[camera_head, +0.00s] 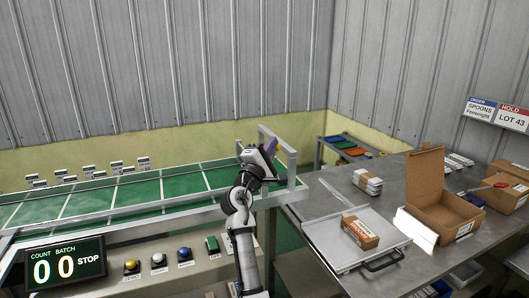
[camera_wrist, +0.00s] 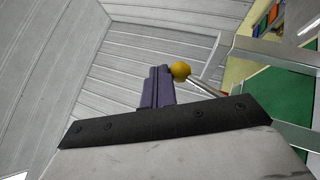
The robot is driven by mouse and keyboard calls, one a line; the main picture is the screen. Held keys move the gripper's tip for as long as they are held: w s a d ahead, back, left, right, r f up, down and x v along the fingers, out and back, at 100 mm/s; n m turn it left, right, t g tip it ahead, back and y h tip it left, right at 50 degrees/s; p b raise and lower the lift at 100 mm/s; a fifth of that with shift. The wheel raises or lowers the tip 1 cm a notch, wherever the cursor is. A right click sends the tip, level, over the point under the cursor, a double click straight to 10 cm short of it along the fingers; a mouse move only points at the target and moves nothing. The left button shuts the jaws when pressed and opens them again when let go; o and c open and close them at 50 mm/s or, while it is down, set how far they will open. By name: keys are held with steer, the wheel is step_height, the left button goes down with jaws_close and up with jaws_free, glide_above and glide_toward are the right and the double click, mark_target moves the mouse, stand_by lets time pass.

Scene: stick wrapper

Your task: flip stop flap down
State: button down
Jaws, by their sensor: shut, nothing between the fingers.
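My gripper (camera_head: 270,146) is at the right end of the green conveyor, close to the metal end frame (camera_head: 291,170). In the wrist view my gripper (camera_wrist: 160,72) shows its dark purple fingers shut together and empty. A yellow ball knob (camera_wrist: 181,71) on a metal rod (camera_wrist: 204,84) is just right of the fingertips. I cannot tell whether the fingers touch the knob. The stop flap itself is not clearly distinguishable; my arm covers part of the conveyor end.
The green conveyor (camera_head: 130,197) runs left. A display (camera_head: 65,263) reads 0 0 and STOP, with several buttons beside it. On the right, the grey table (camera_head: 397,180) holds a metal tray (camera_head: 326,232), an open cardboard box (camera_head: 444,212) and several packs.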

steer(key=shift+w+d+f, duration=0.15)
steer(key=shift+w+d, duration=0.1)
steer(key=shift+d, duration=0.4)
steer(key=shift+w+d+f, duration=0.15)
steer(key=shift+w+d, duration=0.1)
steer(key=shift+d, duration=0.5)
steer(key=shift+f+b, duration=0.1)
steer(key=shift+b, duration=0.2)
steer(key=b+v, duration=0.4)
steer(key=v, duration=0.9)
steer(key=shift+s, duration=0.3)
steer(key=shift+f, duration=0.1)
